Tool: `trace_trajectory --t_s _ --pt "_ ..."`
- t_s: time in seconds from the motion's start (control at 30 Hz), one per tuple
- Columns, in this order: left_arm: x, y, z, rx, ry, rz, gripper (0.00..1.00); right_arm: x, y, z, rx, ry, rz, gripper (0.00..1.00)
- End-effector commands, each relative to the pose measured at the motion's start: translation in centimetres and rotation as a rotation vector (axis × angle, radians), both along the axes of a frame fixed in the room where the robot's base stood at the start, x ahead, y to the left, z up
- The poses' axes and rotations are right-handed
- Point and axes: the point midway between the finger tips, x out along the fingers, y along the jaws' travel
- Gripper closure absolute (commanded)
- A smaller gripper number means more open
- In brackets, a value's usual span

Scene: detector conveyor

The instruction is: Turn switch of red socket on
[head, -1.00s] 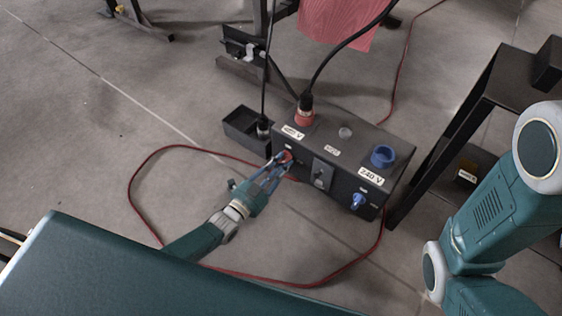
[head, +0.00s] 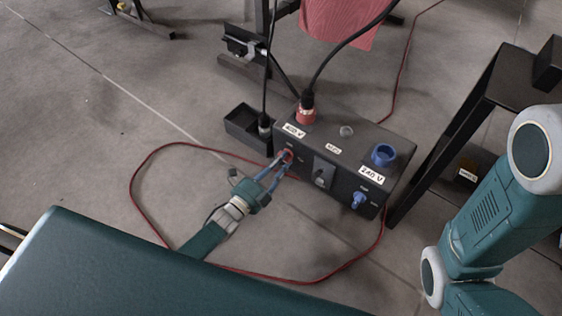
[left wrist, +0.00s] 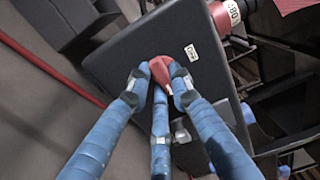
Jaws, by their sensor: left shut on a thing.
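The dark power box (head: 335,165) stands on the floor in the middle of the head view. A black plug sits in its red socket (head: 306,115), beside a 400 V label. The red switch (head: 286,156) is on the box's front face below that label. My left gripper (head: 284,163) is at this switch. In the left wrist view the blue fingers of my left gripper (left wrist: 160,88) are closed around the red switch (left wrist: 161,69), with a third finger below it. The fingers hide part of the switch. My right gripper is not in view.
A blue socket (head: 383,155) and a blue switch (head: 358,200) are on the right of the box. A red cable (head: 133,190) loops over the floor around it. A small black bin (head: 243,124) stands to its left, a dark shelf frame (head: 455,110) to its right.

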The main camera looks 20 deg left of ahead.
Motion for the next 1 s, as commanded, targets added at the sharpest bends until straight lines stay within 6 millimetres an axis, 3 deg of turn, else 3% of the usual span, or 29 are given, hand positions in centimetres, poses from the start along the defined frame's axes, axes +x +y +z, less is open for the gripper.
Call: trace_trajectory --t_s 0.57,0.6,0.67,1.0 --pt "-0.01 -0.16 -0.06 0.029 -0.008 -0.002 1.00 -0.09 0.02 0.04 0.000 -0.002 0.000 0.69" --pt "-0.01 -0.16 -0.06 0.029 -0.008 -0.002 0.72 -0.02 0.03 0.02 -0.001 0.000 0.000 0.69" --pt "-0.01 -0.15 -0.05 0.028 -0.009 -0.002 0.60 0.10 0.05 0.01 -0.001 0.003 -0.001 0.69" --pt "-0.25 0.04 -0.06 0.026 -0.008 -0.001 0.60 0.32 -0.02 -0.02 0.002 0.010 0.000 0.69"
